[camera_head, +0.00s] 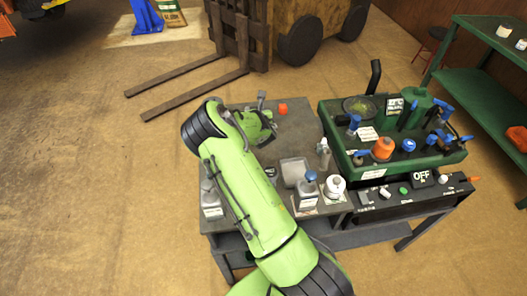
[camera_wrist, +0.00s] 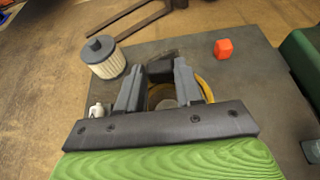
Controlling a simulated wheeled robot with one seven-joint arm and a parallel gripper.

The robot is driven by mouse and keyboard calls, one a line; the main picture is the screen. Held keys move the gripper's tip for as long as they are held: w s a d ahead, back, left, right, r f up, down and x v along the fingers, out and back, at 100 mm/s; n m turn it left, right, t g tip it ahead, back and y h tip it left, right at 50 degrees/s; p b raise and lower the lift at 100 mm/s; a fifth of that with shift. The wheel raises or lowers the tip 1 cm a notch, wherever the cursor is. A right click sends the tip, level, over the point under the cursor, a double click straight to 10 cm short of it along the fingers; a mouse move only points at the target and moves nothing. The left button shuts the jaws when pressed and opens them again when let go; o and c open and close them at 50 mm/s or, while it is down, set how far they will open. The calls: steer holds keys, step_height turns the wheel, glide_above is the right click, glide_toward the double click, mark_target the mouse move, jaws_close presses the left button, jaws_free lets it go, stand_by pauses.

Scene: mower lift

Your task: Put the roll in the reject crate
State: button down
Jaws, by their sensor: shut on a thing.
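In the wrist view, my gripper (camera_wrist: 162,72) is shut on a yellow-rimmed round thing, which looks like the roll (camera_wrist: 204,88). The fingers hide much of it, and only its yellow edge and a grey middle show. It is over the dark table top; I cannot tell whether it touches it. In the head view my own arm reaches over the table and covers the roll. I cannot make out a crate marked as reject in either view.
A white filter with a grey cap (camera_wrist: 104,57) stands left of my gripper. A red-orange block (camera_wrist: 223,48) lies to the right. Bottles (camera_head: 335,187) and a grey tray (camera_head: 294,171) are on the table (camera_head: 295,130). A green machine (camera_head: 395,135) stands at the right.

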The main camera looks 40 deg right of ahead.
step_height(320, 180, down, 10)
steer(key=b, duration=0.2)
steer(key=shift+s+b, duration=0.1)
steer(key=shift+b, duration=0.3)
steer(key=shift+r, duration=0.1)
steer(key=c, duration=1.1)
jaws_free()
steer(key=shift+f, duration=0.2)
steer(key=shift+c, duration=0.2)
steer(key=o, duration=0.4)
steer(key=shift+r, duration=0.1)
